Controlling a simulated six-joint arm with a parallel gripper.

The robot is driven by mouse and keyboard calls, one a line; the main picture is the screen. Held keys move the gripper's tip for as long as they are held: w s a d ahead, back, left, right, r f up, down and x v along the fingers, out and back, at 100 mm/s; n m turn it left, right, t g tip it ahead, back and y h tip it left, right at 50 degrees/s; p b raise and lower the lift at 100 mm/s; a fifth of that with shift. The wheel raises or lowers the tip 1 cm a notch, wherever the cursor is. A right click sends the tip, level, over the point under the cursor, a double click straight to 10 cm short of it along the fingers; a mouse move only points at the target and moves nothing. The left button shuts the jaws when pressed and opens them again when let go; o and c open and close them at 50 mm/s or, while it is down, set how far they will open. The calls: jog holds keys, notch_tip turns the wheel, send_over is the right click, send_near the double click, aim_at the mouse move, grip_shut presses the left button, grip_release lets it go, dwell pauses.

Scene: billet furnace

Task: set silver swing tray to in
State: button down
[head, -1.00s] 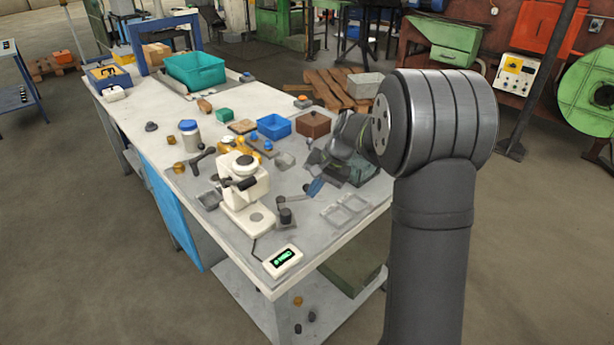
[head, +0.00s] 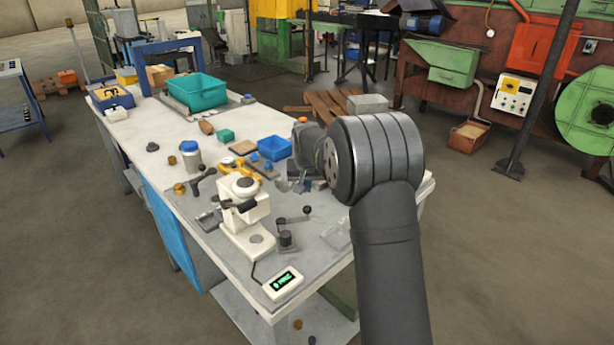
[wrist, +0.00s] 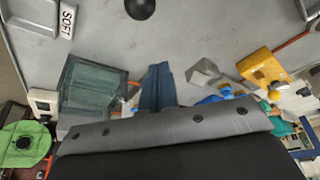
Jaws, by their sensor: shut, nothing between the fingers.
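A small silver tray-like piece (head: 281,185) lies on the bench in front of the blue bin. It also shows in the wrist view (wrist: 205,72), just right of my fingers and apart from them. A second grey metal tray (head: 208,218) sits at the left side of the white machine. I cannot tell which of the two is the swing tray. My gripper (wrist: 158,72) shows blue, closed fingers over the grey bench top, holding nothing. In the head view my arm largely hides it.
The blue bin (head: 274,147) and a yellow part (wrist: 262,68) are close by. A dark translucent box (wrist: 92,82) is left of my fingers. A display box (head: 283,283) sits at the front edge.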

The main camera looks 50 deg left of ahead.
aim_at(310, 210)
jog(key=shift+s+d+f, duration=0.45)
jog(key=shift+s+d, duration=0.15)
jog(key=shift+d, duration=0.1)
jog(key=shift+s+d+f, duration=0.45)
jog(key=shift+s+d, duration=0.15)
jog(key=shift+d, duration=0.05)
jog(key=shift+s+d+m, duration=0.2)
jog(key=shift+d+m, duration=0.3)
jog(key=shift+m, duration=0.2)
jog(key=shift+s+d+m+t+h, duration=0.45)
jog(key=shift+d+m, duration=0.35)
jog(key=shift+m, duration=0.4)
jog(key=shift+s+d+m+t+h, duration=0.1)
jog(key=shift+s+d+m+h, duration=0.3)
jog(key=shift+s+m, duration=0.45)
jog(key=shift+s+d+m+t+h, duration=0.1)
jog(key=shift+s+d+m+h, duration=0.15)
jog(key=shift+s+d+m, duration=0.55)
jog(key=shift+s+d+m+t+h, duration=0.1)
jog(key=shift+s+d+m+h, duration=0.25)
jog(key=shift+s+m, duration=0.6)
